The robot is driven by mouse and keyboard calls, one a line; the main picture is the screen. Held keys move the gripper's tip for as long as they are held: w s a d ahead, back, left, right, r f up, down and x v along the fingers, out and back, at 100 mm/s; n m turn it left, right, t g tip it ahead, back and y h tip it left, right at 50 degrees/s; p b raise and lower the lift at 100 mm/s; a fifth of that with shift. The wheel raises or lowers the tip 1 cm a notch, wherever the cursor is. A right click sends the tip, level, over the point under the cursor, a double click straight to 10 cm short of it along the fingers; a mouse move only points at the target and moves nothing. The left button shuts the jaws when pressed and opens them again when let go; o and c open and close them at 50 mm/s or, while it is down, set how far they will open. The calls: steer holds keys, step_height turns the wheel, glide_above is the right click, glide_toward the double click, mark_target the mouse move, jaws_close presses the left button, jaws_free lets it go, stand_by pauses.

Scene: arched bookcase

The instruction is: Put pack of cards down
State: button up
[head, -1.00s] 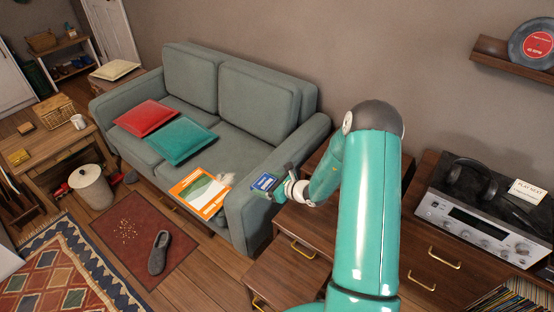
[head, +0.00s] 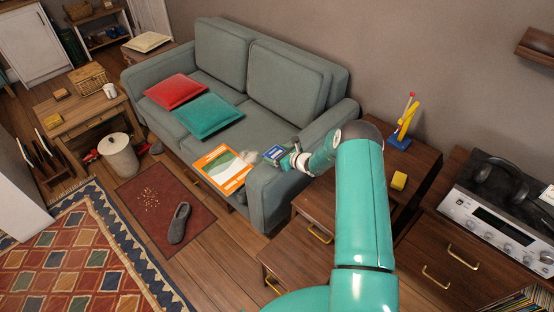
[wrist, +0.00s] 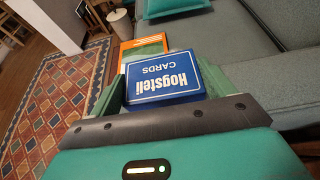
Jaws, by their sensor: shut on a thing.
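The pack of cards (wrist: 165,78) is a blue box with white lettering reading "Hogsteli CARDS". My gripper (wrist: 152,92) is shut on it, with a green finger at each side of the pack in the wrist view. In the head view the pack (head: 274,153) is held by my gripper (head: 280,154) near the sofa's right armrest. An orange, white and green booklet (head: 224,168) lies on the sofa seat just left of the pack. Whether the pack touches anything below it, I cannot tell.
A grey sofa (head: 292,75) holds a red cushion (head: 176,91) and a teal cushion (head: 208,116). A slipper (head: 179,223) lies on the red mat.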

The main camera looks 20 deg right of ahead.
steer(key=shift+w+f, duration=0.35)
steer(key=shift+f, duration=1.5)
steer(key=shift+f, duration=0.1)
steer(key=o, duration=0.9)
steer(key=shift+f, duration=0.1)
